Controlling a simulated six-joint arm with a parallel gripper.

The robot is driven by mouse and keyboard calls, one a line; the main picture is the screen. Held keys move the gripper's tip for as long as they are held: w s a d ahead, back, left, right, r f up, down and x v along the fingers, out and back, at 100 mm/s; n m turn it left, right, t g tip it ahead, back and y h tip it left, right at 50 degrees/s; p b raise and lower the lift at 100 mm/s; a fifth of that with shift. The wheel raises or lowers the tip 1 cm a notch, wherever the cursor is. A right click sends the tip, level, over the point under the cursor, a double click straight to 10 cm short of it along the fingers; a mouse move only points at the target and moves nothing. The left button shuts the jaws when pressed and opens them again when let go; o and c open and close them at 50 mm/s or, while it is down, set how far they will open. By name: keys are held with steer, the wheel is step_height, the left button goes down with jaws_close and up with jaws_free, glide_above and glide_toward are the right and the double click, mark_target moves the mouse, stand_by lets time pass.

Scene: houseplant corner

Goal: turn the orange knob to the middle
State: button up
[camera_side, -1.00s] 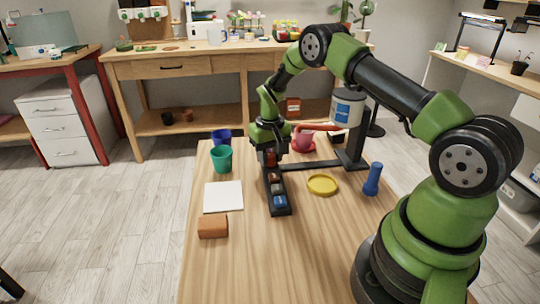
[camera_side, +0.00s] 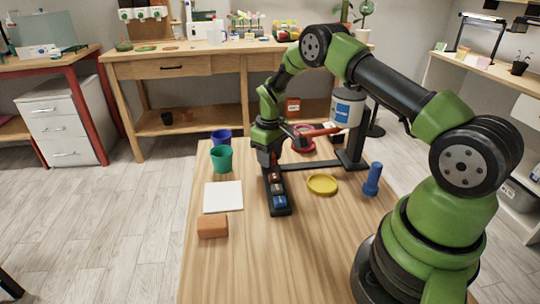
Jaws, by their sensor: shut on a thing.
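A narrow black panel (camera_side: 279,209) lies on the wooden table, running away from the camera. Several small coloured parts sit along it, a blue one (camera_side: 280,201) at the near end. My gripper (camera_side: 272,163) points down at the panel's far end. It is shut on what looks like the orange knob, with only a little reddish-orange showing between the dark fingers. The fingers hide most of this knob, so I cannot tell which way it points.
Teal (camera_side: 221,159) and blue (camera_side: 221,137) cups, a white square (camera_side: 223,196) and an orange-brown block (camera_side: 212,226) are left of the panel. A yellow dish (camera_side: 322,184) and a blue dumbbell-shaped object (camera_side: 373,179) are right.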

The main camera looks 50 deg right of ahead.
steer(key=o, duration=0.9)
steer(key=shift+o, duration=0.2)
step_height(320, 180, up, 10)
steer(key=shift+f, duration=0.1)
